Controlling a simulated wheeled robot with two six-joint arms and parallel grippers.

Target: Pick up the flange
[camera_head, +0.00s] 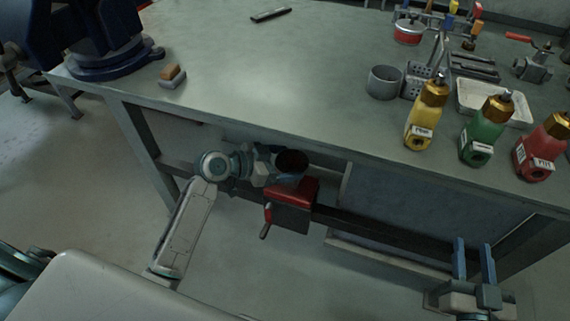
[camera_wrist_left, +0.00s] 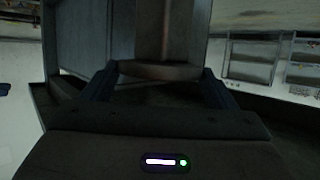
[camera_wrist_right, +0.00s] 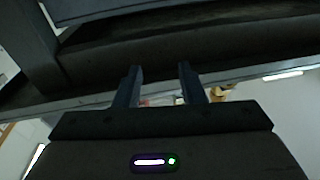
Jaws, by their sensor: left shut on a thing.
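The thing I take for the flange (camera_head: 292,162) is a dark round piece with a brownish face, just below the workbench's front edge. My left gripper (camera_head: 278,164) is shut on it. In the left wrist view a dull grey disc-like rim (camera_wrist_left: 160,71) lies between my left fingers, with a paler upright part above it. How far the fingers wrap around it is too dark to tell. My right gripper (camera_head: 474,262) is open and empty at the lower right, below the bench top; its parted fingers also show in the right wrist view (camera_wrist_right: 160,85).
The workbench (camera_head: 245,75) carries a yellow bottle (camera_head: 427,117), a green bottle (camera_head: 486,130), a red bottle (camera_head: 542,148), a grey cup (camera_head: 384,82) and a small brush-like block (camera_head: 173,76). Its middle is clear.

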